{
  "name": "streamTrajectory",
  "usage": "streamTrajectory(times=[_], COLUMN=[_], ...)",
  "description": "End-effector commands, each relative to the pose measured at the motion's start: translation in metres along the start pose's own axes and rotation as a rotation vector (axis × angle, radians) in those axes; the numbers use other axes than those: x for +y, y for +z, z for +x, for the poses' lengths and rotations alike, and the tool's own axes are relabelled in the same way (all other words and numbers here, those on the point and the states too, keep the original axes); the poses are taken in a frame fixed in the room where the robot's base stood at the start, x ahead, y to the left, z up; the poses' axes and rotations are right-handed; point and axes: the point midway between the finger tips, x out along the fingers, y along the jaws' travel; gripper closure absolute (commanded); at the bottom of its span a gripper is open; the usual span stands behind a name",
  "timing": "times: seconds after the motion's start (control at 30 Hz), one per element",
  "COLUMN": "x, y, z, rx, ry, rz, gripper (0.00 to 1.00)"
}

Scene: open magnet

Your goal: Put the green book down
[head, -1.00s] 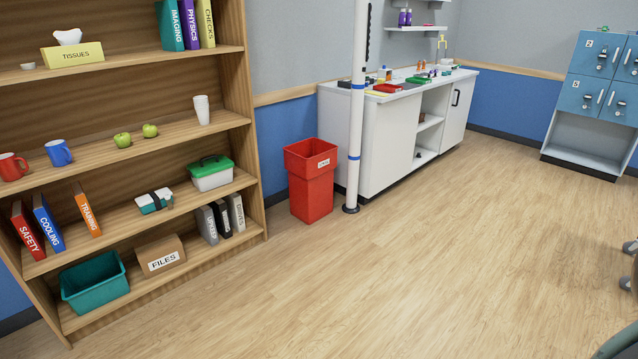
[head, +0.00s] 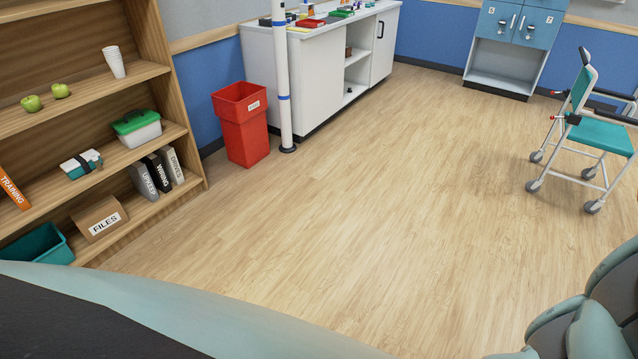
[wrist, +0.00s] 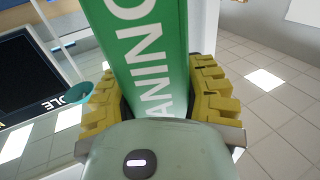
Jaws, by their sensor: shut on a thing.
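The green book (wrist: 144,40) shows in the wrist view, its spine carrying large white letters, partly cut off, that read "ANING". My gripper (wrist: 160,88) has its yellow ridged fingers on both sides of the book and is shut on it. The book's far end runs out of the top of the wrist view. The head view shows neither the book nor the fingers; only parts of my own arm fill its bottom edge and lower right corner.
A wooden shelf (head: 150,75) holds apples, boxes and binders at left. A red bin (head: 241,125) and white counter (head: 320,75) stand beyond it. A wheeled teal chair (head: 600,135) is at right. The middle floor (head: 370,190) is clear. The wrist view shows a dark panel (wrist: 30,75) at left.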

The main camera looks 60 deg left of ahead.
Motion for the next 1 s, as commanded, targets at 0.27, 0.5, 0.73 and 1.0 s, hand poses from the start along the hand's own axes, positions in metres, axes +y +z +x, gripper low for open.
streamTrajectory(times=[0.27,0.5,0.73,1.0], x=[0.016,0.024,0.026,0.027], y=[0.003,0.005,0.005,0.041], z=[0.052,0.078,0.088,0.090], rx=[0.016,0.014,0.014,0.007], ry=[0.001,-0.002,-0.003,-0.002], rz=[0.000,-0.001,0.001,0.001], gripper=[1.00,1.00,1.00,1.00])
